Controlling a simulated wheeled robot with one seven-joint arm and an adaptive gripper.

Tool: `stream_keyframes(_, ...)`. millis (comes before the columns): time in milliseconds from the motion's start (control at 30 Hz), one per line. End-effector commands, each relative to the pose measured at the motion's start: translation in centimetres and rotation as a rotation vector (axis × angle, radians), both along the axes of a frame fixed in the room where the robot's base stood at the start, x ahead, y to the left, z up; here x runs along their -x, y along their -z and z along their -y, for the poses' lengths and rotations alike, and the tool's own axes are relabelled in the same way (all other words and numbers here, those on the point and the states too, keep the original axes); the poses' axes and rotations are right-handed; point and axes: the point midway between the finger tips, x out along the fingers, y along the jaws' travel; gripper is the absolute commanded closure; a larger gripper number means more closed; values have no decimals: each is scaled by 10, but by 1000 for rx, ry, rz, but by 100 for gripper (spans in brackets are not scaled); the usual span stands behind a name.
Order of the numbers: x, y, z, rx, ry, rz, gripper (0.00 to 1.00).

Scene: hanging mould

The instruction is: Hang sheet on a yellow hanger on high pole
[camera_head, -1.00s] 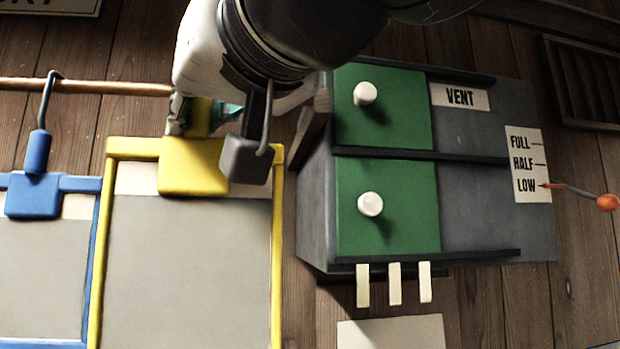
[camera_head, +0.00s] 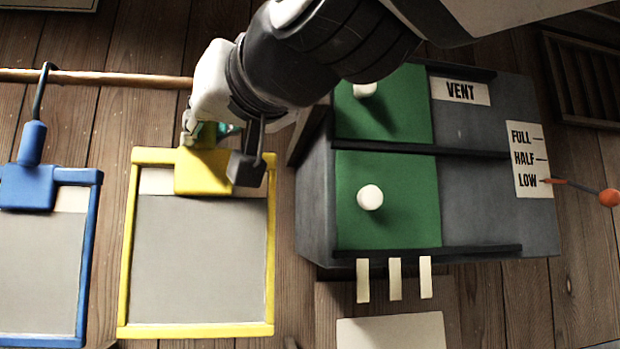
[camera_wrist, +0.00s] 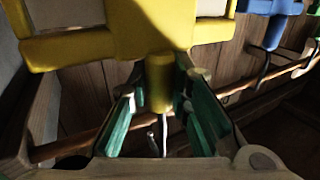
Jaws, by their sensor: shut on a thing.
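The yellow hanger (camera_head: 203,172) is a yellow frame with a block at its top and a grey sheet (camera_head: 200,255) inside. It hangs upright in the head view, left of the vent box. My gripper (camera_head: 208,130) is shut on the hanger's yellow neck (camera_wrist: 159,82), between teal pads in the wrist view. A thin metal hook (camera_wrist: 163,135) extends beyond the neck, close to the wooden pole (camera_head: 120,78). The pole also crosses the wrist view (camera_wrist: 75,145). My gripper hides the hook in the head view, and I cannot tell whether it touches the pole.
A blue hanger (camera_head: 27,187) with a grey sheet hangs on the pole at the left. Right of the yellow hanger is the grey vent box (camera_head: 480,220) with green panels and white knobs. A dark grey block (camera_head: 247,168) on my arm overlaps the yellow frame's top right.

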Motion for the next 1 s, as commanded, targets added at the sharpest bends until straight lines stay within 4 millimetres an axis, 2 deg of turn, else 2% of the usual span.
stream_keyframes(400, -30, 0, -7, -2, 0, 1, 100)
stream_keyframes(633, -29, 13, -6, -1, 1, 1, 100)
stream_keyframes(1000, -28, 15, -6, -1, 1, 2, 100)
